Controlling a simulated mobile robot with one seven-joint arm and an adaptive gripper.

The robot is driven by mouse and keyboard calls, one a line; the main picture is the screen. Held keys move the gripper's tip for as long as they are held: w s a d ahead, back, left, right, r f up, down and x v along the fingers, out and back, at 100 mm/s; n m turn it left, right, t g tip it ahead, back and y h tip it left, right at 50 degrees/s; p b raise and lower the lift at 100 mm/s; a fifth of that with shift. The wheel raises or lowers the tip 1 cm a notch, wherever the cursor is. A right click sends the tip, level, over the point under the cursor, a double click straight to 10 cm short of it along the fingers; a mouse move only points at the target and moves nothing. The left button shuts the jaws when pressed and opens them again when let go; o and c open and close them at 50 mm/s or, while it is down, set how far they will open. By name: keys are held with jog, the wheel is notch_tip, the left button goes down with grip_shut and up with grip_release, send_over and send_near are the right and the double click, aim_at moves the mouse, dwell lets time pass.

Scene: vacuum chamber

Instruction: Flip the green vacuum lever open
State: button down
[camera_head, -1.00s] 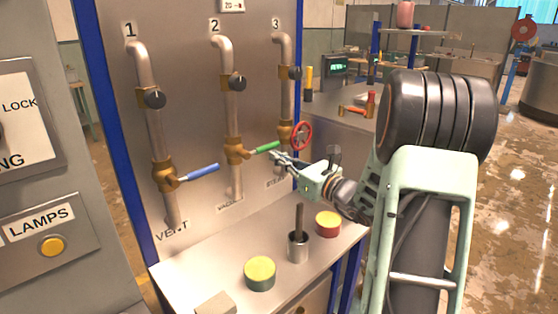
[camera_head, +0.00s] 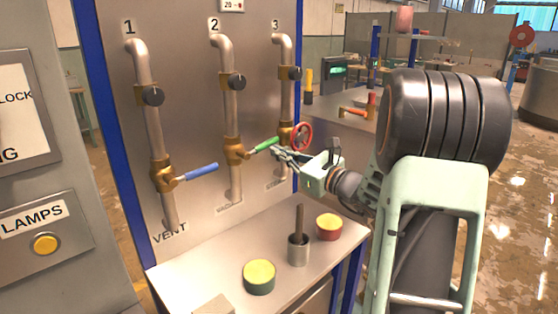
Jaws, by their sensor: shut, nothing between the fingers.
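The green vacuum lever (camera_head: 265,145) is on the brass valve (camera_head: 236,151) of pipe 2 on the metal panel. It points right and slightly up from the valve. My gripper (camera_head: 277,153) is shut and empty. Its fingertips are at the right end of the green lever, just below it in the picture; I cannot tell whether they touch it. The fingers and wrist cover part of the panel under pipe 3 and its lettering.
A blue lever (camera_head: 201,171) on pipe 1 points right. A red handwheel (camera_head: 301,136) is close above my gripper.

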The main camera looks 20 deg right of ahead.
jog(key=s+a+r+n+b, duration=0.2)
jog(key=a+r+n+b, duration=0.4)
jog(key=n+b, duration=0.9)
jog(key=shift+s+r+g+b, duration=0.2)
jog(key=shift+r+g+b, duration=0.2)
jog(key=shift+r+b, duration=1.3)
jog(key=shift+a+f, duration=0.1)
jog(key=shift+a, duration=0.05)
